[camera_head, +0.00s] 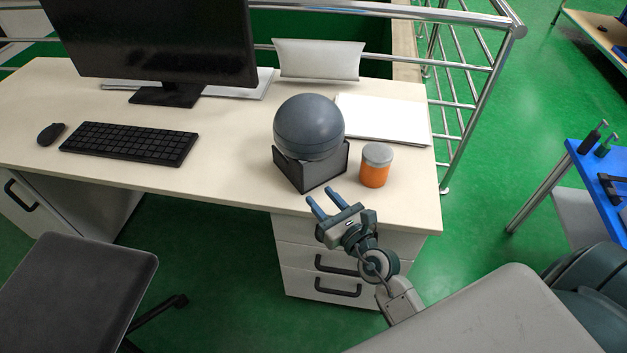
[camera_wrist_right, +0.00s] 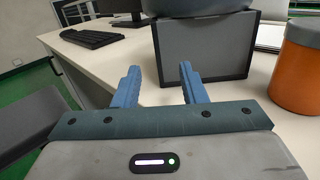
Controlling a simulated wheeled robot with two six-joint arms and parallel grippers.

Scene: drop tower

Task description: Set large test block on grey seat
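A dark grey box-shaped block (camera_head: 320,172) stands on the desk near its front edge, with a large dark grey ball (camera_head: 309,122) resting on top of it. Which of these is the test block I cannot tell for certain. The block's face shows in the right wrist view (camera_wrist_right: 205,48), just beyond the fingers. My right gripper (camera_head: 323,197) is open and empty, in front of the block and apart from it; its two blue fingers (camera_wrist_right: 159,70) point toward the block. The grey seat (camera_head: 78,292) of a chair is at the lower left, with nothing on it. My left gripper is not in view.
An orange jar with a grey lid (camera_head: 376,166) stands close to the right of the block. Keyboard (camera_head: 130,143), mouse (camera_head: 50,133), monitor (camera_head: 155,40) and papers (camera_head: 384,120) are on the desk (camera_head: 225,170). Drawers (camera_head: 315,262) are below. A blue table (camera_head: 598,180) is at the right.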

